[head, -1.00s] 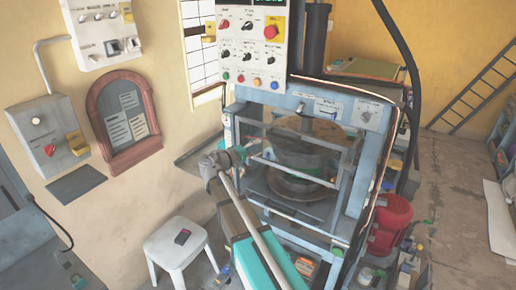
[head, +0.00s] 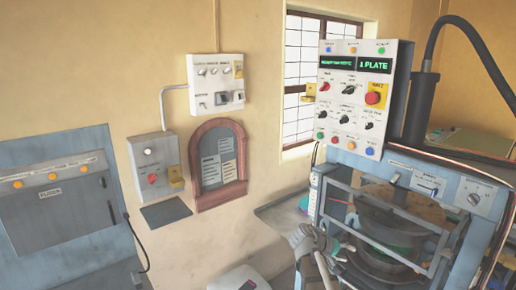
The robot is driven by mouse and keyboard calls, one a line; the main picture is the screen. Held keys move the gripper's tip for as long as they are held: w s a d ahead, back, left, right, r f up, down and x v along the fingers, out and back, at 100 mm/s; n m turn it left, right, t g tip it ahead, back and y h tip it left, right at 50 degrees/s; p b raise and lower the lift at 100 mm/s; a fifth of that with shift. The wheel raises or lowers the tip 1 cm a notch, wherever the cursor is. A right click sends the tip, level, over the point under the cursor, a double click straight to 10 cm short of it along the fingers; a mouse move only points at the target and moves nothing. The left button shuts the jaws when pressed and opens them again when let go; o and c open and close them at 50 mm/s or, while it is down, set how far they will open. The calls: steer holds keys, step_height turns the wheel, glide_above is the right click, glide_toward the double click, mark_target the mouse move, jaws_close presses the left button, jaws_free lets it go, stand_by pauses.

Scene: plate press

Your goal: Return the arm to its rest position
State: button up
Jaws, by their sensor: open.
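My gripper (head: 312,238) is at the lower middle of the head view, at the end of my arm, which comes up from the bottom edge. It is in front of the left side of the blue press frame (head: 462,188). It looks empty and its jaws are open, though the fingers are small here. Most of my arm is out of view below. I cannot tell whether the gripper touches the press guard.
The press control panel (head: 352,130) shows a lit "1 PLATE" display. Behind the press bars is a round plate stack (head: 385,215). A side shelf (head: 278,215) juts out left of the press. A white stool (head: 238,279) stands below. A grey-blue oven-like cabinet (head: 60,225) is at left.

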steer(key=s+a+f+g+y, duration=0.1)
steer(key=s+a+f+y, duration=0.4)
steer(key=s+a, duration=0.1)
steer(key=s+a+f+m+g+y+b, duration=0.1)
steer(key=s+a+f+y, duration=0.4)
steer(key=s, duration=0.3)
steer(key=shift+s+a+y, duration=0.4)
steer(key=shift+a+y, duration=0.25)
steer(key=shift+y, duration=0.15)
steer(key=shift+f, duration=0.1)
